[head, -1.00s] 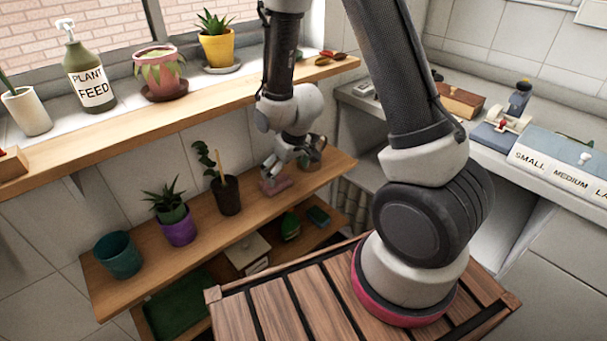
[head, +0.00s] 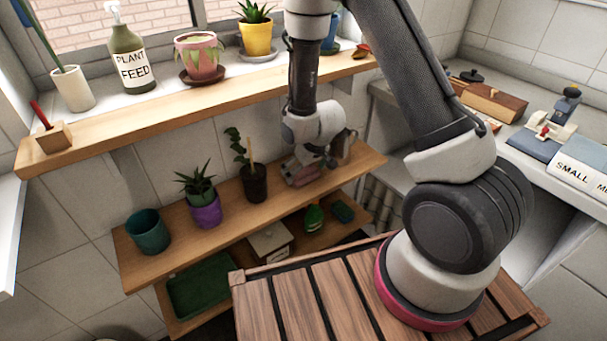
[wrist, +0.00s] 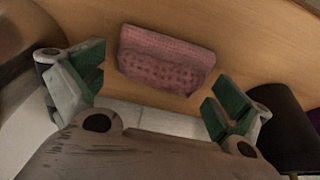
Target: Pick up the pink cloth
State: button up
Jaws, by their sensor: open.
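The pink cloth (wrist: 165,58) lies on a wooden shelf, a folded, textured rectangle in the wrist view. In the head view the pink cloth (head: 299,174) shows only in part on the middle shelf, with my gripper over it. My gripper (wrist: 153,92) is open, its green-padded fingertips wide apart. The cloth lies between and just beyond the fingertips in the wrist view, with no contact visible. In the head view my gripper (head: 318,157) points down at the right part of the shelf and hides some of the cloth.
The middle shelf (head: 228,208) also bears a dark pot with a stake (head: 254,182), a purple pot (head: 206,212) and a teal pot (head: 148,232). The upper shelf (head: 190,101) runs above, close to my arm. A green bottle (head: 314,217) stands on the lower shelf.

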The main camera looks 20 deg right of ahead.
jog(key=c, duration=0.5)
jog(key=shift+c, duration=0.2)
notch_tip(320, 180, up, 10)
dwell(0.4)
jog(key=shift+c, duration=1.2)
jog(key=shift+s, duration=0.1)
